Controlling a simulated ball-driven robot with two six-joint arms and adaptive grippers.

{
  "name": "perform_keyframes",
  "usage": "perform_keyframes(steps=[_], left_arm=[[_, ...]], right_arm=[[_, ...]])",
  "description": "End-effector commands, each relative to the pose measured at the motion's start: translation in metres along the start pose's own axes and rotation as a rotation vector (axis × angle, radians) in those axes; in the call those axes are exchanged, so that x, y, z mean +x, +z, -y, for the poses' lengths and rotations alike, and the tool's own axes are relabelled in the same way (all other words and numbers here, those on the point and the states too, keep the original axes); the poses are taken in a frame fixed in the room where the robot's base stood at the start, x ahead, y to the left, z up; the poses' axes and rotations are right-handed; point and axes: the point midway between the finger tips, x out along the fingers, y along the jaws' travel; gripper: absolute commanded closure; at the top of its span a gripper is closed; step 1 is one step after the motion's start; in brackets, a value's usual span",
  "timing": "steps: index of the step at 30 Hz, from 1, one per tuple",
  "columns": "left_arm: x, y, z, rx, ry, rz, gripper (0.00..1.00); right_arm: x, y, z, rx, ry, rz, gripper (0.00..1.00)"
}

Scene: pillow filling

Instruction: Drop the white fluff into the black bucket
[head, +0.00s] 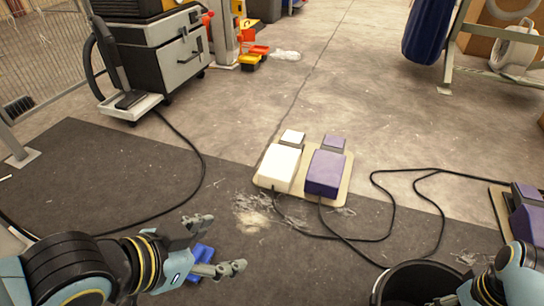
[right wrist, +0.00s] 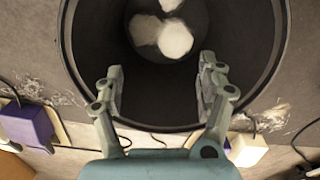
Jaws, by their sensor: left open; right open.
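The black bucket (head: 398,270) stands at the lower right of the head view, cut off by the bottom edge. The right wrist view looks down into the bucket (right wrist: 245,40). White fluff (right wrist: 175,40) lies inside it as about three rounded clumps, apart from my fingers. My right gripper (right wrist: 160,68) is open and empty, its fingertips over the bucket's opening. In the head view my right arm hides part of the bucket. My left gripper (head: 224,243) is open and empty at the lower left, above the dark mat. Bucket contents are not clear in the head view.
A board with white and purple pedals (head: 325,172) lies mid-floor, with black cables running to the right. A blue object (head: 201,257) lies behind my left fingers. Pale scraps litter the mat (head: 120,175). A grey wheeled machine (head: 160,55) stands back left.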

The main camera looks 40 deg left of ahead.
Motion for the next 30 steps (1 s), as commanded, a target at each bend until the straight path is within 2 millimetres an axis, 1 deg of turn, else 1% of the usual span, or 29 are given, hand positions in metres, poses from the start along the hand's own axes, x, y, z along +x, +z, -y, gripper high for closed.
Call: perform_keyframes(steps=[2, 5, 14, 15, 16, 18, 30], left_arm=[[-0.002, -0.004, 0.000, 0.000, 0.000, -0.005, 0.25], [-0.007, -0.014, 0.001, 0.000, -0.002, -0.018, 0.25], [-0.039, -0.072, 0.005, 0.002, -0.007, -0.085, 0.25], [-0.036, -0.067, 0.005, 0.002, -0.007, -0.079, 0.25], [-0.030, -0.057, 0.004, 0.001, -0.006, -0.068, 0.25], [-0.025, -0.047, 0.004, 0.001, -0.005, -0.056, 0.25], [-0.005, -0.009, 0.001, 0.000, -0.001, -0.012, 0.25]], right_arm=[[-0.004, 0.000, 0.000, 0.000, 0.001, -0.001, 0.26], [-0.015, -0.002, -0.001, 0.000, 0.003, -0.004, 0.26], [-0.072, -0.004, -0.003, 0.000, 0.006, -0.008, 0.26], [-0.061, -0.001, 0.000, 0.020, 0.002, -0.002, 0.26], [-0.045, 0.003, 0.003, 0.054, -0.001, 0.004, 0.26], [-0.025, 0.007, 0.008, 0.125, -0.002, 0.009, 0.26], [0.058, 0.026, 0.032, 0.526, 0.001, 0.008, 0.26]])
